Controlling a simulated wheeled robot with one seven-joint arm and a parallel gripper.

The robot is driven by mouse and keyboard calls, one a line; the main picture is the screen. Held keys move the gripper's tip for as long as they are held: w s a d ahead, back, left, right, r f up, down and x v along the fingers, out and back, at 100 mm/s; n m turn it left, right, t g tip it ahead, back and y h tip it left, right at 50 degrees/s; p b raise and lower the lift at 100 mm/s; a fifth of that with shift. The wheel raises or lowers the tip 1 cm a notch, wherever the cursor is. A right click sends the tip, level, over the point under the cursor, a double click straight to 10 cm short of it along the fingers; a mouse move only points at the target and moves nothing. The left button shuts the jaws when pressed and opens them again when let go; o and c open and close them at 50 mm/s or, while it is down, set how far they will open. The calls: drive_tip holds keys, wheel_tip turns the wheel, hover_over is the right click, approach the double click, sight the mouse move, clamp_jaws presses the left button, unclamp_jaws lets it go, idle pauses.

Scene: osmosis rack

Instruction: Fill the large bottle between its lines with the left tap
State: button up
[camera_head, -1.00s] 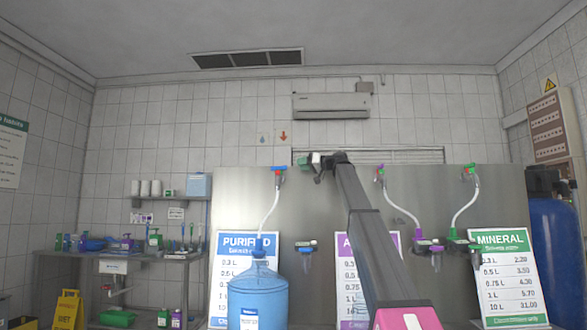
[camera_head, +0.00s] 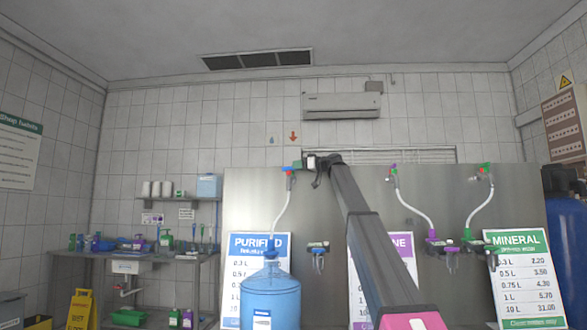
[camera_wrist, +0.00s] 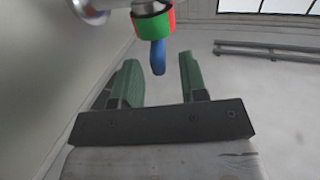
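The large blue bottle (camera_head: 270,300) stands upright at the lower middle of the head view, with its bottom cut off. A pale hose (camera_head: 281,215) runs from the left tap (camera_head: 290,169) down to the bottle's neck. The bottle's lines and water level cannot be made out. My gripper (camera_head: 305,163) is at the left tap, just right of it. In the wrist view, my gripper (camera_wrist: 160,82) is open, with its two green fingers apart. The tap's blue handle (camera_wrist: 157,57) hangs at the gap between the fingertips, below a red and green collar (camera_wrist: 153,20). Contact cannot be told.
A metal panel (camera_head: 240,200) backs the taps. Two more hoses (camera_head: 413,205) hang to the right, with price boards (camera_head: 520,285) below. A sink bench (camera_head: 165,256) and yellow floor sign (camera_head: 82,309) stand left. A holder (camera_head: 318,249) sits right of the bottle.

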sight(290, 169)
drive_tip(key=shift+x, duration=1.5)
clamp_jaws()
drive_tip(key=shift+w+n+g+y, duration=0.15)
drive_tip(key=shift+n+g+y, duration=0.15)
drive_tip(key=shift+n+g, duration=0.95)
drive_tip(key=shift+w+n+g+y, duration=0.25)
drive_tip(key=shift+n+g, duration=0.5)
drive_tip(key=shift+g, duration=1)
drive_tip(key=shift+s, duration=0.15)
unclamp_jaws()
drive_tip(key=shift+d, duration=0.2)
